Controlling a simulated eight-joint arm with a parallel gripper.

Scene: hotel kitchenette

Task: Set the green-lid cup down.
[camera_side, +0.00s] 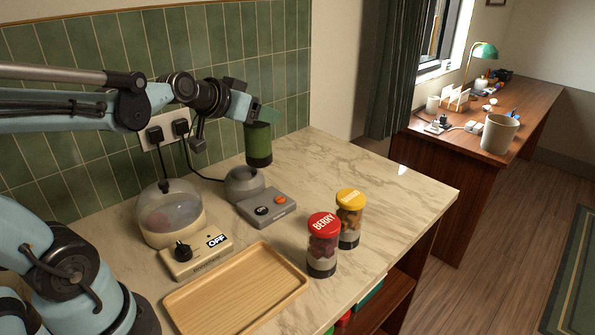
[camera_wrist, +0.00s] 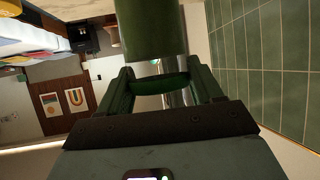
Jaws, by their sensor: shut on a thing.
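The green cup (camera_side: 258,143) has a dark base and is upright at the back of the counter, behind the grey appliance. My gripper (camera_side: 262,114) is shut on its upper part, which hides the lid. In the wrist view the green cup (camera_wrist: 150,28) is at the top centre, between the fingers of my gripper (camera_wrist: 162,82). I cannot tell from the side view whether the cup's base touches the marble counter (camera_side: 385,205) or hangs just above it.
A grey appliance (camera_side: 268,207) with a round cradle stands just in front of the cup. A domed cooker (camera_side: 170,218) marked OFF, a wooden tray (camera_side: 240,285), a red-lid BERRY jar (camera_side: 322,245) and a yellow-lid jar (camera_side: 349,218) stand nearer. The counter right of the cup is clear.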

